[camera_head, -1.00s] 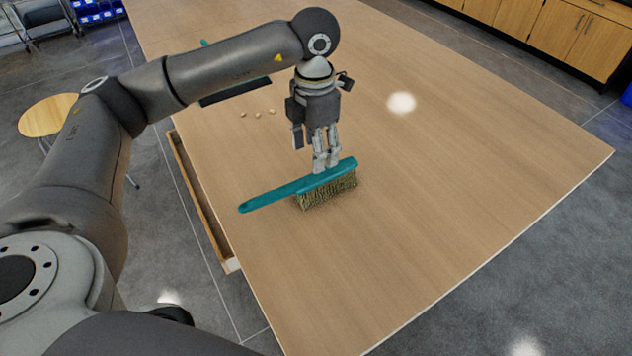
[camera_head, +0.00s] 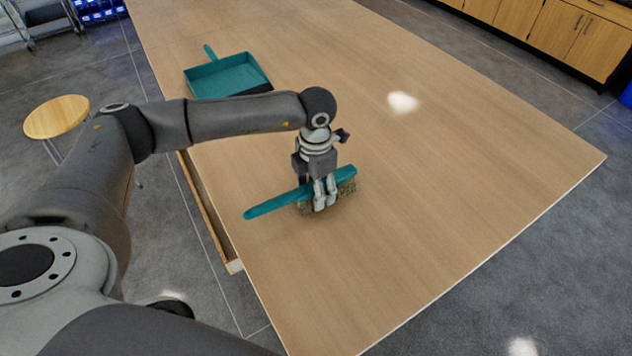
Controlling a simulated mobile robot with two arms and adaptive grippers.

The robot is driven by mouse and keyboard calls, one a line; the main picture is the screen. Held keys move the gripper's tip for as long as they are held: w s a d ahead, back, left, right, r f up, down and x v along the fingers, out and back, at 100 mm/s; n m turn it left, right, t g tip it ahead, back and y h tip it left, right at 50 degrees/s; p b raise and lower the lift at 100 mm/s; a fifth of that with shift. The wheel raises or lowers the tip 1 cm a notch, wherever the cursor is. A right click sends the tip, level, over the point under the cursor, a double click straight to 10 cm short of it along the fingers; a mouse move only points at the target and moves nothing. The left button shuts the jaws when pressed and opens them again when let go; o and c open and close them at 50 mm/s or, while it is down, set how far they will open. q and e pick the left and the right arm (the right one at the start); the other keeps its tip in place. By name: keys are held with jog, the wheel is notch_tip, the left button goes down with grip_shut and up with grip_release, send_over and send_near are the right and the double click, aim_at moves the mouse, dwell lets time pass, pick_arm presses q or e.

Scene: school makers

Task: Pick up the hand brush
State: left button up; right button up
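The hand brush (camera_head: 275,205) has a teal handle and back with tan bristles. It lies on the wooden table, its handle pointing left toward the table's left edge. My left gripper (camera_head: 325,204) points down at the bristle end, its fingers low and overlapping the brush in the picture. Part of the brush's back and bristles is hidden behind the fingers. I cannot tell whether the fingers are closed on it, and no gap under the brush is clear. My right gripper is not in view.
A teal dustpan (camera_head: 226,76) lies farther back on the table (camera_head: 450,180), partly behind my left arm. An open drawer (camera_head: 205,210) juts from the table's left side. A round stool (camera_head: 57,116) stands left. The table's right side is clear.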

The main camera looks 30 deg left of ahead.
pick_arm(q)
jog(key=c, duration=1.2)
grip_shut()
jog(key=shift+r, duration=0.15)
